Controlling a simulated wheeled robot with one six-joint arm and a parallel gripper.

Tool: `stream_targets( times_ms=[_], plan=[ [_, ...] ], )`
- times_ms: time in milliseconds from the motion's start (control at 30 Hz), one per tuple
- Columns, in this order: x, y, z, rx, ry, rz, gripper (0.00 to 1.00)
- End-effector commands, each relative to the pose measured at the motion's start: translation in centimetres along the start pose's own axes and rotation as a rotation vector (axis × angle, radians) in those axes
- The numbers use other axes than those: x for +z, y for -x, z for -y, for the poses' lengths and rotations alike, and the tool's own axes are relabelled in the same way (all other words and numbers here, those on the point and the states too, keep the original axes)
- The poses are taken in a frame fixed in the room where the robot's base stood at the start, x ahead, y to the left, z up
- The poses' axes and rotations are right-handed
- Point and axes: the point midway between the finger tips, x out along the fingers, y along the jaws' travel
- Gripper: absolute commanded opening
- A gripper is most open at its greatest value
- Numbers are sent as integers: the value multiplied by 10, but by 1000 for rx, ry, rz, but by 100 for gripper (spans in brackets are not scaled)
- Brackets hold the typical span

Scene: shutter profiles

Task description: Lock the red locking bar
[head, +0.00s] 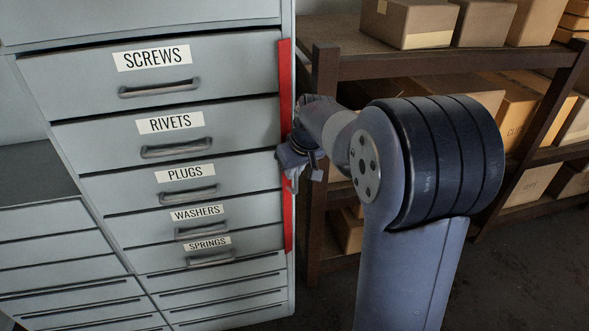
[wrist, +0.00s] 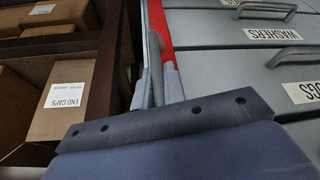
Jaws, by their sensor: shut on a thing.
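The red locking bar (head: 286,90) is a long, narrow strip running upright along the right front edge of the grey drawer cabinet (head: 60,75). It lies beside the right ends of the labelled drawers. My gripper (head: 292,172) is at the bar's lower half, around the level of the plugs and washers drawers, and hides part of it. In the wrist view the bar (wrist: 158,22) runs down to my gripper's fingers (wrist: 158,85).
A dark shelf rack (head: 325,75) with cardboard boxes (head: 410,22) stands close to the right of the cabinet. Drawer handles (head: 160,88) stick out from the cabinet front. A lower cabinet (head: 45,220) is at the left. Floor (head: 510,260) shows at the lower right.

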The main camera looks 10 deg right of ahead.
Motion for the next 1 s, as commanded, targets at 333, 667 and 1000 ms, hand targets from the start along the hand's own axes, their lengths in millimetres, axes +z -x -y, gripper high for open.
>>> stream_targets(
  times_ms=[333,667,1000],
  plan=[
    [0,1,1,7,-14,0,0],
    [-4,1,8,71,-168,0,0],
    [-8,-2,14,154,-370,-2,0]
  ],
)
